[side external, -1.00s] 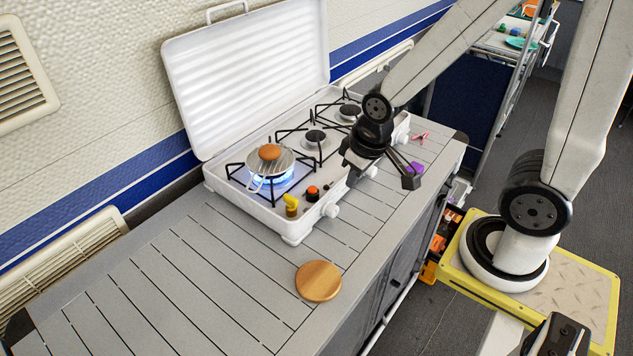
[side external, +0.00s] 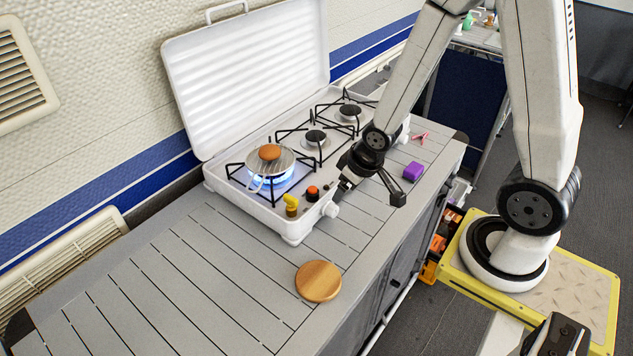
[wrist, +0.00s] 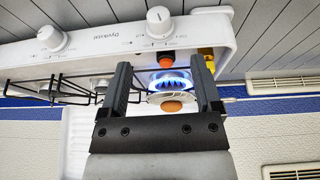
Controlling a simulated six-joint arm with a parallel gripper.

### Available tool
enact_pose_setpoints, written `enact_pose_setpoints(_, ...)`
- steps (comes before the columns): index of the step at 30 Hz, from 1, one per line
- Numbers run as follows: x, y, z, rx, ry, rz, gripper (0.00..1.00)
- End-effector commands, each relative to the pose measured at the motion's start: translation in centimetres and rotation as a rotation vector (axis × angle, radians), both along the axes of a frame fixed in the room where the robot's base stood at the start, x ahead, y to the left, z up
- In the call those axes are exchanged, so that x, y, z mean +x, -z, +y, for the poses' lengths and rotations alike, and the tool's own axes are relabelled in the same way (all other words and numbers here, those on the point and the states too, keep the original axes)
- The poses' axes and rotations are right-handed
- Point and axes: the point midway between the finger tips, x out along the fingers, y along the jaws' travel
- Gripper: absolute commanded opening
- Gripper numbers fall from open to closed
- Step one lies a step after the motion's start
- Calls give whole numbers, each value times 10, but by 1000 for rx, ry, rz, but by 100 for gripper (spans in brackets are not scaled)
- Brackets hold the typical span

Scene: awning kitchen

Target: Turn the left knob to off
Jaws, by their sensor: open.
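The left knob (side external: 330,210) is white and sits on the front face of the white stove (side external: 262,218), near its left end. The left burner has a blue flame (side external: 270,182) under a small pan holding a round brown item (side external: 269,152). My gripper (side external: 369,193) is open and empty, just right of the left knob in the side view and apart from it. In the wrist view, my gripper (wrist: 161,66) has its fingers spread, with the left knob (wrist: 159,22) beyond the tips, between their lines. A second knob (wrist: 52,38) is to its left there. Its exact setting is unclear.
A yellow-topped shaker (side external: 291,205) and an orange-topped dark one (side external: 312,193) stand near the left burner. A purple block (side external: 413,171) and a round wooden board (side external: 318,281) lie on the counter. The open lid (side external: 248,75) rises behind. The left counter is clear.

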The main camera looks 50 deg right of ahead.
Motion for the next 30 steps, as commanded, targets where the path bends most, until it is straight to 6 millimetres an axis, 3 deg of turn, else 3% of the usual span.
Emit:
enact_pose_setpoints(6, 4, 21, -5, 20, -6, -32, 82)
enact_pose_setpoints(20, 6, 27, -5, 26, -7, -39, 82)
enact_pose_setpoints(30, 13, 44, -5, 26, -6, -37, 82)
